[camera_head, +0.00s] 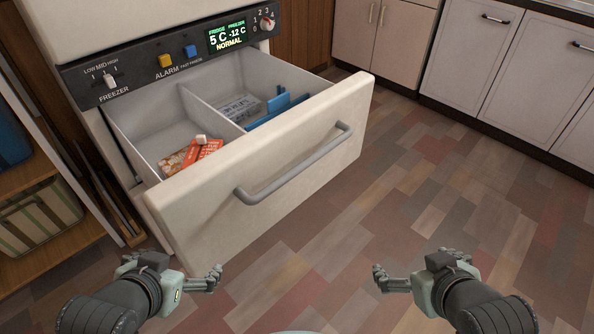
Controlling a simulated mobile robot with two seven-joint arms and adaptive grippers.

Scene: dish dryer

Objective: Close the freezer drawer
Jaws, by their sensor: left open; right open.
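The freezer drawer (290,166) is pulled well out below the fridge's control panel. Its cream front has a grey bar handle (297,165). A divider splits the inside into two compartments. An orange and brown packet (191,157) lies in the left one; a grey packet (238,110) and a blue item (277,107) lie in the right one. My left gripper (208,292) is open and empty, in front of the drawer's lower left part. My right gripper (382,279) is open and empty, to the right and apart from the drawer front.
The control panel (175,58) with knobs and a lit display sits above the drawer. A wooden shelf with a striped basket (36,216) stands at the left. White cabinets (500,60) line the back right. The patchwork floor (440,190) right of the drawer is clear.

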